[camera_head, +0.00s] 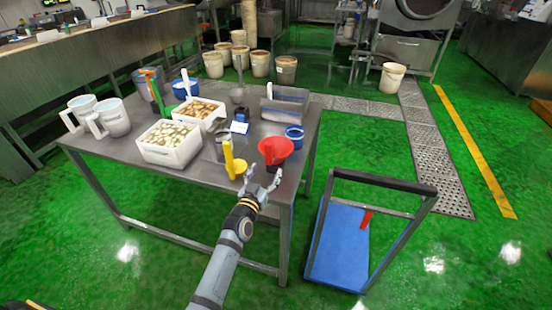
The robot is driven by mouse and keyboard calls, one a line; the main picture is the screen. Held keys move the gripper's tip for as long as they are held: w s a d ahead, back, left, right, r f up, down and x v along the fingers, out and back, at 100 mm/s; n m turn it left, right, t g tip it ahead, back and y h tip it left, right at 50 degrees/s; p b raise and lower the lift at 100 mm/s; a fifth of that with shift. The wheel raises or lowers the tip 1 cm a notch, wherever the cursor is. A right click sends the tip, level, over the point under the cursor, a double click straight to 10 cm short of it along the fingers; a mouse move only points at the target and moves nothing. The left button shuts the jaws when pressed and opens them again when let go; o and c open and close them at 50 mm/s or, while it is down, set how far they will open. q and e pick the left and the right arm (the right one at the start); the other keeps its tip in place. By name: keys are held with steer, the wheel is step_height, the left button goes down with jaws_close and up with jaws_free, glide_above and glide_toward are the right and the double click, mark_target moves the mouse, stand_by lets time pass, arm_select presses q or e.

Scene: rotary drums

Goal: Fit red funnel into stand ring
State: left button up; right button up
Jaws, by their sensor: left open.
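My right gripper is not in view.
A yellow scoop (233,162) stands close left of my gripper. A blue tub (294,137), white bins (170,145) and white jugs (112,118) are on the table. A blue cart (340,240) stands on the floor at right.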

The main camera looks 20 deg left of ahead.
mark_target(269, 163)
arm_select(q)
steer(key=w, duration=0.5)
steer(key=shift+s+r, duration=0.15)
steer(key=shift+c, duration=0.9)
jaws_close()
